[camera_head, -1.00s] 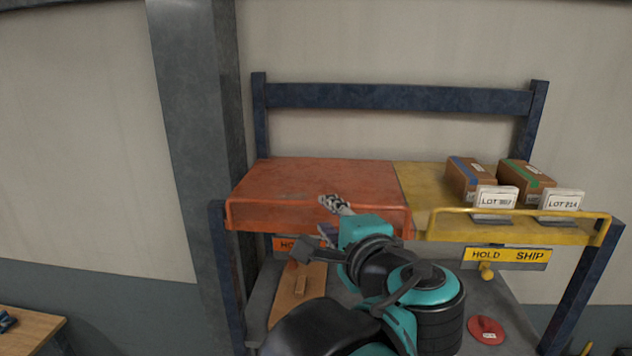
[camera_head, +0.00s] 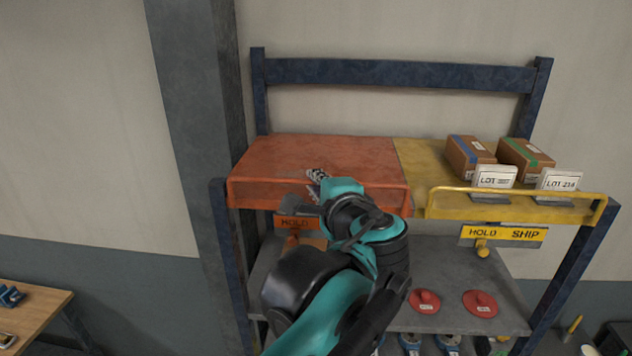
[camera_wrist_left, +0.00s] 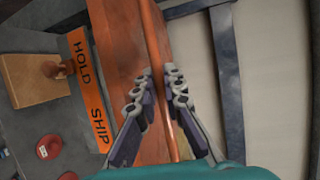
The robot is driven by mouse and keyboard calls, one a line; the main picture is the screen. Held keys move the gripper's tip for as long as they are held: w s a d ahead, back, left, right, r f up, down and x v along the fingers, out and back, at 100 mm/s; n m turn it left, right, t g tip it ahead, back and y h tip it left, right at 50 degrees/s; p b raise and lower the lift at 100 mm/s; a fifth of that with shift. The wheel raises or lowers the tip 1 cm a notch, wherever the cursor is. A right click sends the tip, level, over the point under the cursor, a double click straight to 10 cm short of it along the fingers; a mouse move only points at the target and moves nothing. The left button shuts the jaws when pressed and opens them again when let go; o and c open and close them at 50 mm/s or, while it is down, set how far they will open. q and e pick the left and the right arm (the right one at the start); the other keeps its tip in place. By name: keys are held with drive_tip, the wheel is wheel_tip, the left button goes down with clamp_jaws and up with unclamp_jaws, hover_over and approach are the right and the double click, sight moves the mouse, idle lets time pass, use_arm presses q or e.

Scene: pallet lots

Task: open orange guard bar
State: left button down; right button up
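The orange guard bar (camera_head: 318,186) runs along the front of the orange left bay (camera_head: 290,155) of the rack. In the left wrist view the bar (camera_wrist_left: 152,35) passes between the two fingers. My left gripper (camera_head: 317,178) is at the middle of the bar's front. In the left wrist view its fingertips (camera_wrist_left: 159,74) lie close together on either side of the bar, with little gap, and look shut on it. My arm and gripper hide part of the bar and the orange label (camera_head: 295,222) below. My right gripper is not in view.
The yellow bay (camera_head: 425,175) on the right holds two boxes (camera_head: 471,155) and lot cards (camera_head: 494,178) behind its yellow bar (camera_head: 520,194). A grey lower shelf (camera_head: 455,285) bears red discs (camera_head: 481,303). A grey column (camera_head: 195,130) stands to the left.

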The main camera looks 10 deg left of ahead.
sight(308, 182)
use_arm(q)
drive_tip(key=shift+s+f+n+t+y+b, duration=0.2)
drive_tip(key=shift+s+n+t+y+b, duration=0.4)
drive_tip(key=shift+t+b, duration=0.6)
drive_tip(key=shift+s+f+n+t+y+b, duration=0.2)
drive_tip(key=shift+s+n+t+y+b, duration=0.4)
drive_tip(key=shift+b, duration=1.1)
drive_tip(key=shift+s+f+n+t+y+b, duration=0.2)
drive_tip(key=shift+s+n+t+y+b, duration=0.15)
drive_tip(key=shift+s+t+b, duration=0.85)
drive_tip(key=shift+w, duration=0.45)
